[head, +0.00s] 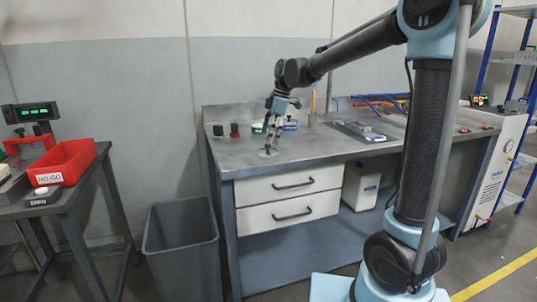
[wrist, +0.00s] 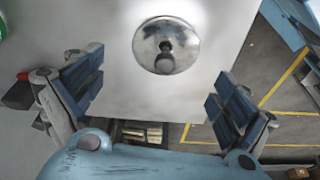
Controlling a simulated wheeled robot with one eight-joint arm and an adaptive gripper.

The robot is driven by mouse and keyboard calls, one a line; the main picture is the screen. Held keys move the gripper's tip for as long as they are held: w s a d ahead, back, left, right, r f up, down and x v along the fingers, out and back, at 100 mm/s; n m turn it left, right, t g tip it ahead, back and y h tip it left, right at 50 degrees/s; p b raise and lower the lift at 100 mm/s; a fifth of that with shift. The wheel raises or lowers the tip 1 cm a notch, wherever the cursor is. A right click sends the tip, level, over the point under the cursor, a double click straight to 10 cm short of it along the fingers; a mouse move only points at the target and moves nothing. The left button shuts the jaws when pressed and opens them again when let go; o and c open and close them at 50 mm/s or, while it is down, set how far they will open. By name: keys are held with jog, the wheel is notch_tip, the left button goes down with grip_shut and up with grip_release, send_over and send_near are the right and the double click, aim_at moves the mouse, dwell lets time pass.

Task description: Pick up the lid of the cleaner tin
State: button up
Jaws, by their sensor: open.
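A round, shiny metal lid with a small dark knob in its middle (wrist: 166,45) lies flat on the grey worktop in the wrist view. In the head view it is a small disc (head: 267,153) near the bench's front left edge. My gripper (head: 271,138) points down over the worktop, just above the lid. In the wrist view my gripper (wrist: 158,92) has its fingers wide apart and nothing between them. The lid shows ahead of the fingertips, roughly centred between them. A green and white container (head: 257,128), perhaps the tin, stands behind my gripper.
Red-topped (head: 234,130) and dark (head: 218,131) small items stand at the bench's back left. A grey tray (head: 352,131) with parts lies to the right. A grey bin (head: 181,240) stands on the floor.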

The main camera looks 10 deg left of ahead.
aim_at(268, 145)
jog(key=shift+d+x, duration=0.1)
jog(key=shift+x, duration=0.95)
jog(key=shift+d+x, duration=0.15)
jog(key=shift+x, duration=0.9)
jog(key=shift+s, duration=0.1)
jog(key=c, duration=1.2)
